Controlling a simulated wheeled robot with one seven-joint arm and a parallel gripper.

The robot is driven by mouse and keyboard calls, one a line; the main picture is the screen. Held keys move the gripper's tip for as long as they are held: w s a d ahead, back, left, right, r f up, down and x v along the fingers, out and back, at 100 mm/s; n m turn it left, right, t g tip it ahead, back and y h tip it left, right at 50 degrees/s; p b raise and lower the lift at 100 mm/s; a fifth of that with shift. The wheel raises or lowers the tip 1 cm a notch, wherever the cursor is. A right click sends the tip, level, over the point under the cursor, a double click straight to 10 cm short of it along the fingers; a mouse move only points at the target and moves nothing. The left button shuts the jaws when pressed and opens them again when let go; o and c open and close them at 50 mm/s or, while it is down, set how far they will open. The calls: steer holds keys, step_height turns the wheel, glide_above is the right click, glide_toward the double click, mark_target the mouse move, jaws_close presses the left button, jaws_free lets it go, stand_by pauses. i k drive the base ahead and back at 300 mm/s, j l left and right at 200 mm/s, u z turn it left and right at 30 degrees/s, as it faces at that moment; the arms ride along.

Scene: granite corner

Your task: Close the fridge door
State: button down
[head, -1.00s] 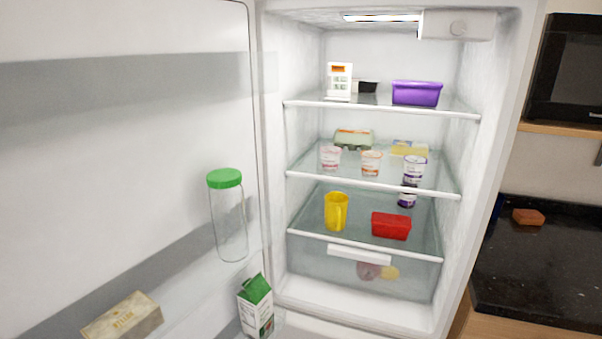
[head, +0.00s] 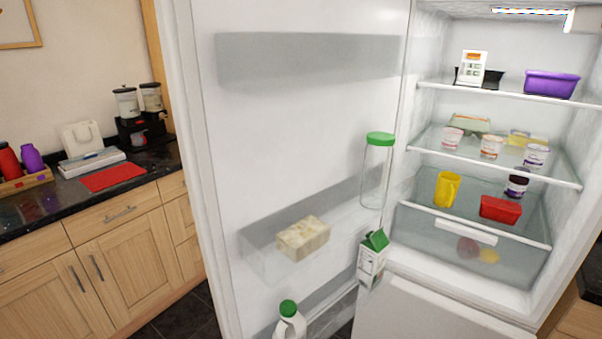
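The fridge door (head: 290,140) stands wide open in the head view, its inner side facing me, hinged beside the left wall of the fridge interior (head: 427,60). Its free edge is at the left. The door shelves hold a clear jar with a green lid (head: 376,175), a butter pack (head: 303,240), a green and white carton (head: 372,258) and a bottle with a green cap (head: 290,322). My gripper is not in view.
Inside the fridge are several pots, a yellow mug (head: 446,189), a red tub (head: 500,209) and a purple tub (head: 552,84). Left of the door are wooden cabinets (head: 130,260) under a dark counter (head: 40,213). Dark floor (head: 185,312) shows between cabinets and door.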

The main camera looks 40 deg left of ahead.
mark_target(276, 104)
steer(key=k+j+z, duration=0.1)
steer(key=k+j, duration=0.15)
steer(key=j, duration=0.2)
steer(key=k+j, duration=0.25)
steer(key=j, duration=0.2)
steer(key=k+j+z, duration=0.15)
steer(key=j, duration=0.3)
steer(key=k+j, duration=0.1)
steer(key=j, duration=0.4)
steer(key=j+z, duration=0.1)
steer(key=j, duration=0.4)
steer(key=k+j, duration=0.15)
steer(key=j, duration=0.35)
steer(key=k+j+z, duration=0.1)
steer(key=j, duration=0.4)
steer(key=k+j, duration=0.1)
steer(key=j, duration=0.4)
steer(key=i+j+u, duration=0.15)
steer(key=j, duration=0.35)
steer(key=j+u, duration=0.2)
steer(key=i+l, duration=0.05)
steer(key=l, duration=0.05)
